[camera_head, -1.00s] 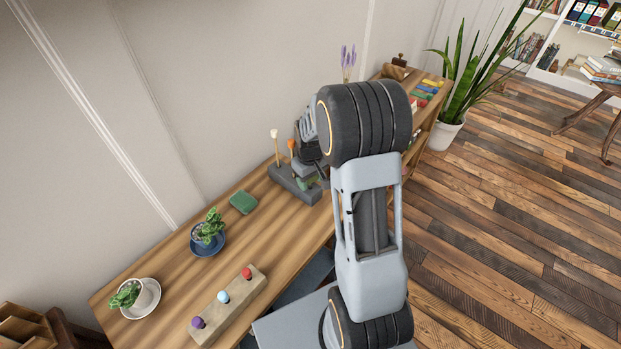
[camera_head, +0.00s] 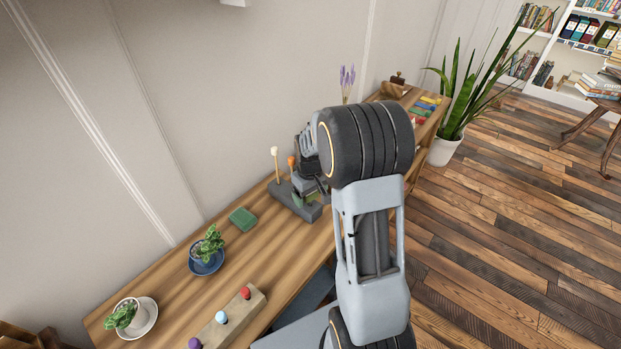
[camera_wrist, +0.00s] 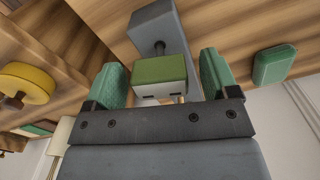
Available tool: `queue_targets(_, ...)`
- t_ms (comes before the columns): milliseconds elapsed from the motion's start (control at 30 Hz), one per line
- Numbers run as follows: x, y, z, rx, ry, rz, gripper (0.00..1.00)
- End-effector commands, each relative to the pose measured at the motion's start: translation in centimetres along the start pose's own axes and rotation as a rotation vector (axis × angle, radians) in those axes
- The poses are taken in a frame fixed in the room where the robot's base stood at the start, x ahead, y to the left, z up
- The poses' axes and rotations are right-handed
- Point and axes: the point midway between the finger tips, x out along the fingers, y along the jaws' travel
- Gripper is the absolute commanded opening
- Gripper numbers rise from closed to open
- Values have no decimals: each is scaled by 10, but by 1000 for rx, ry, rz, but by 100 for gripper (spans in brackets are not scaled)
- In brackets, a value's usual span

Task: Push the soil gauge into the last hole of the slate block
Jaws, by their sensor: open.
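The slate block (camera_head: 310,213) lies on the wooden bench, with a white-topped stick (camera_head: 275,152) and an orange-topped one (camera_head: 291,161) standing in it at the left. It is also the grey bar in the wrist view (camera_wrist: 148,22), with a dark round spot, hole or peg, on it. What seems to be the soil gauge (camera_wrist: 160,75), with a green top and white side, is between the green fingers of my gripper (camera_wrist: 162,82). My gripper is open, with a gap on each side of the gauge.
A green pad (camera_head: 243,219) lies left of the block. A plant on a blue dish (camera_head: 207,262), a potted plant on a white saucer (camera_head: 140,318) and a wooden bar with coloured knobs (camera_head: 232,318) stand nearer. A yellow disc (camera_wrist: 28,82) shows in the wrist view.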

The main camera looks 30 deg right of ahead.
Motion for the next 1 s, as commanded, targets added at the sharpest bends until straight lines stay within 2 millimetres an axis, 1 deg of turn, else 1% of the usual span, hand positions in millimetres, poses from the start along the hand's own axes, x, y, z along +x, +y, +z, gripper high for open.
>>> queue_targets(33,-10,0,-1,0,6,2,80)
queue_targets(300,-66,0,-1,0,6,3,80)
queue_targets(500,-100,0,0,0,4,2,80)
queue_targets(600,-112,0,-1,0,3,1,80)
queue_targets(700,-120,0,0,0,2,1,80)
queue_targets(833,-125,0,0,0,2,1,80)
queue_targets(1000,-126,0,0,0,1,1,80)
